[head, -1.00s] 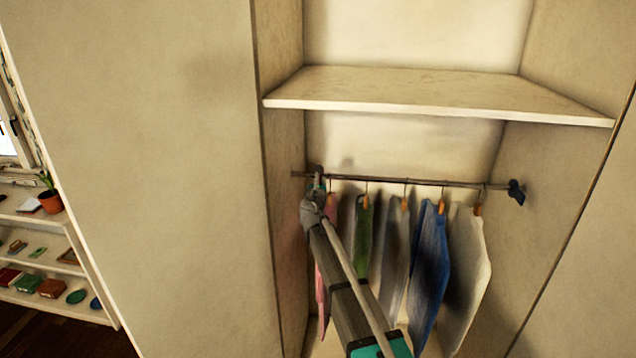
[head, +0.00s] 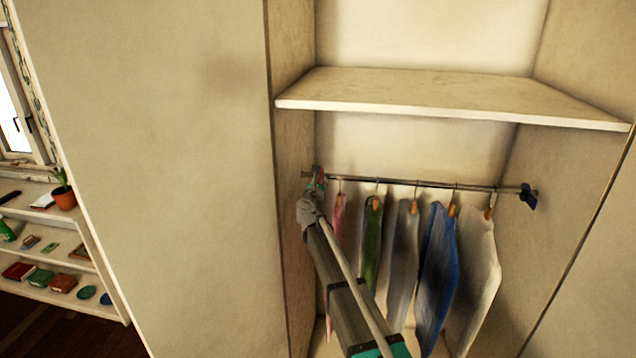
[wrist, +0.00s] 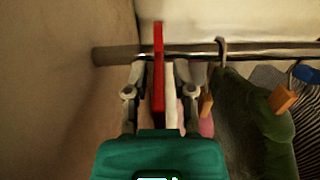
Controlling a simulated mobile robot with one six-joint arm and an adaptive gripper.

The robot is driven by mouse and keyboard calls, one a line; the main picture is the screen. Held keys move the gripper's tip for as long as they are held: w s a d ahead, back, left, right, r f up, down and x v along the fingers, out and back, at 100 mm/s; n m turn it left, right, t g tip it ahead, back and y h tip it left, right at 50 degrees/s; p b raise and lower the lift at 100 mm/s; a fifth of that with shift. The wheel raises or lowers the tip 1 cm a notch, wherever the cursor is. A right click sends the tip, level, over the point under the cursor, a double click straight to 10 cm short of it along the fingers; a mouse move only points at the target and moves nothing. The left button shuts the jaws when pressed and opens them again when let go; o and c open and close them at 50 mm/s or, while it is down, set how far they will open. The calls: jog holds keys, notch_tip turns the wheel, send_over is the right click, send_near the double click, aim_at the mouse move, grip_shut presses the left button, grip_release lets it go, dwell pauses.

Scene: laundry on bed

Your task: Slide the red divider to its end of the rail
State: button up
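The red divider (wrist: 158,62) is a thin upright plate on the metal rail (wrist: 116,54) in the wrist view. It stands between the two fingers of my gripper (wrist: 158,82), whose pads lie close against both its sides. A short stretch of bare rail shows between it and the left side wall. In the head view my gripper (head: 315,188) is at the left end of the rail (head: 400,182), and only a little red of the divider shows there.
Several garments hang right of my gripper: pink (head: 339,212), green (head: 372,240), grey (head: 402,260), blue (head: 438,265) and pale (head: 478,260). A dark blue piece (head: 528,196) sits at the rail's right end. A shelf board (head: 450,100) spans above. The left wall (wrist: 60,110) is close.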

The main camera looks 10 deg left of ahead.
dwell(0.4)
jog(key=s, duration=1.2)
jog(key=shift+a, duration=0.25)
